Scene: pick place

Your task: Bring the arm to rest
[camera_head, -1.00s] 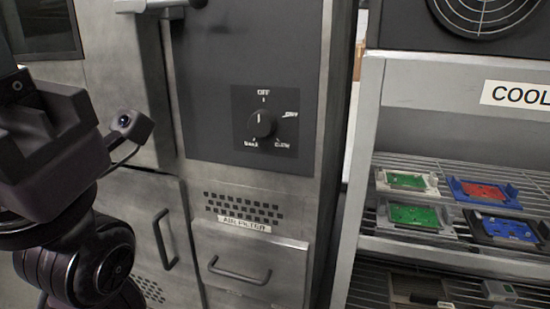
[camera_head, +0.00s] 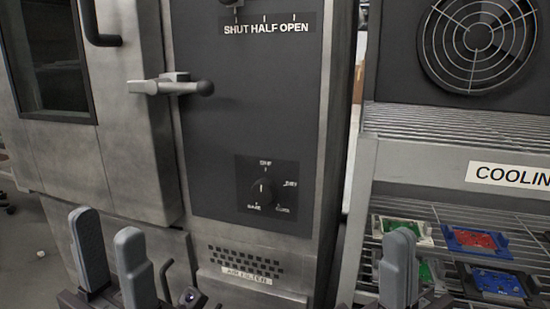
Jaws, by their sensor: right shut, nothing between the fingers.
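My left gripper (camera_head: 109,226) stands at the bottom left with its two grey fingers pointing up and apart, and nothing shows between them. My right gripper (camera_head: 401,238) is at the bottom right, its fingers pointing up and closed together with nothing held. It stands in front of the cooling rack and hides part of the circuit boards there. The rest of both arms is below the picture.
A metal oven cabinet with a latch handle (camera_head: 172,86) and a dial (camera_head: 262,188) stands ahead. The rack on the right bears a fan (camera_head: 477,38), a cooling label (camera_head: 510,176), a red board (camera_head: 474,239), a blue board (camera_head: 497,282) and green boards.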

